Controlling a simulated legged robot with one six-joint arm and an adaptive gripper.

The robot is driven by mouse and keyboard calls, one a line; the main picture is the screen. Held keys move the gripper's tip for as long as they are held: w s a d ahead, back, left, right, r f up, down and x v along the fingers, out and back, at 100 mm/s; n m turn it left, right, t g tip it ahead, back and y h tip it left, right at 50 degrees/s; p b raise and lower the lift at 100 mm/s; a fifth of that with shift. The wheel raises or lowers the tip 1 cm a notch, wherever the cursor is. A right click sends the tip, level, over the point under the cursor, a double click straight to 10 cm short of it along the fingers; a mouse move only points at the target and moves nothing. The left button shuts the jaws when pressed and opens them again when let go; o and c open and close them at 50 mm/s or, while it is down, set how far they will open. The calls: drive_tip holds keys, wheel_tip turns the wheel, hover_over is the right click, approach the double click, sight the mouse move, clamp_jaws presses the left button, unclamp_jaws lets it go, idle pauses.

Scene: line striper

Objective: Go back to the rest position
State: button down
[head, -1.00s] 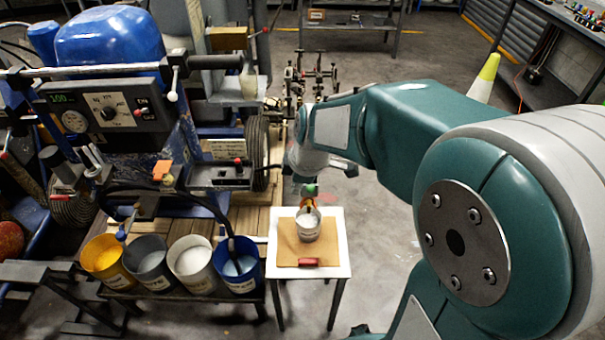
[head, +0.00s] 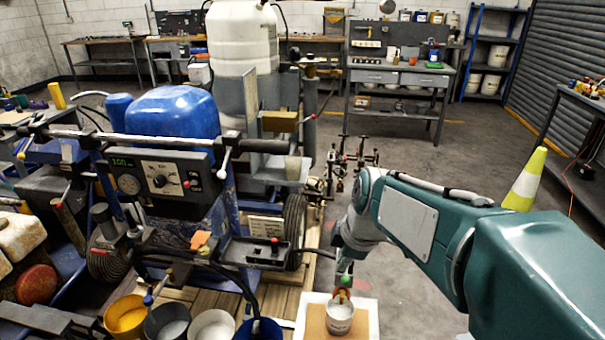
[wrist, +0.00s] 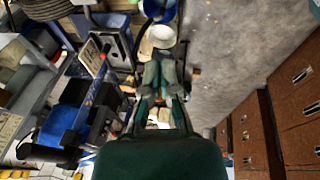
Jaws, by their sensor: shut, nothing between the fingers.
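My gripper (wrist: 162,72) is shut and empty in the wrist view, its fingers close together. A white container (wrist: 161,37) shows just beyond the fingertips there; I cannot tell the gap. In the head view my teal and grey arm reaches in from the right, and its wrist end (head: 352,238) hangs over the floor beside the striper machine.
The line striper (head: 165,175) with its blue tank fills the left. Several paint buckets, among them a yellow one (head: 126,316), stand in front of it. A yellow and white cone (head: 525,180) is at right. Open floor (head: 430,150) lies behind my arm.

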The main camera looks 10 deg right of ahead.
drive_tip(key=s+d+r+m+t+h, duration=0.1)
drive_tip(key=s+r+m+t, duration=0.1)
drive_tip(key=s+m, duration=1.2)
drive_tip(key=shift+s+d+r+m+t+h, duration=0.3)
drive_tip(key=shift+d+r+m+t, duration=0.1)
drive_tip(key=shift+r+m, duration=0.1)
